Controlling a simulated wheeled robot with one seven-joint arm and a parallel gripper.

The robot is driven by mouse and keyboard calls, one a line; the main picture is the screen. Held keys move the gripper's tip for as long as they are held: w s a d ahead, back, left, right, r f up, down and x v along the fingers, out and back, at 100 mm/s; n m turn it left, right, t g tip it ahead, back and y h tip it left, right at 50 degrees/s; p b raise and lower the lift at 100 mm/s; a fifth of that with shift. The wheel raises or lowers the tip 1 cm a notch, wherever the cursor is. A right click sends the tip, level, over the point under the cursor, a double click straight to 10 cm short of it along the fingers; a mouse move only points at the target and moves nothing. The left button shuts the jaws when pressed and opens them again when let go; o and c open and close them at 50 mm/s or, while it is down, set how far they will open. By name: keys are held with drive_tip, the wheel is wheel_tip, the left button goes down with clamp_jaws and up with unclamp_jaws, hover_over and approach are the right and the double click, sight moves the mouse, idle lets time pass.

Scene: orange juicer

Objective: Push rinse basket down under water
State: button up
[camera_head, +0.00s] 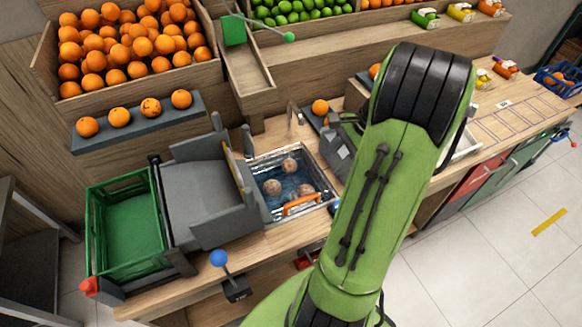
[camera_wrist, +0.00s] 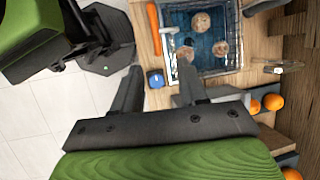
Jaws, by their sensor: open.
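The rinse basket (camera_wrist: 167,36) is a wire basket with an orange handle (camera_wrist: 154,28). It sits in the water-filled sink (camera_head: 258,160), and the handle (camera_head: 302,204) lies at the sink's near right edge in the head view. Three round, pale brownish fruits (camera_head: 272,187) show in the basket at the water; how deep they sit I cannot tell. My gripper (camera_wrist: 158,80) is open and empty, its dark fingers spread, with the basket beyond and to the upper right in the wrist view. In the head view my green arm hides most of the gripper.
A grey tipping bin (camera_head: 195,190) and green crate (camera_head: 128,222) stand left of the sink. A blue-knobbed lever (camera_head: 218,258) rises at the counter's front. A faucet (camera_head: 296,117) stands behind the sink. A small blue object (camera_wrist: 155,79) lies near my fingers.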

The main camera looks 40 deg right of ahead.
drive_tip(key=b, duration=0.2)
approach(305, 198)
drive_tip(key=x, duration=0.8)
drive_tip(key=shift+f+b, duration=0.1)
drive_tip(key=shift+b, duration=0.2)
clamp_jaws()
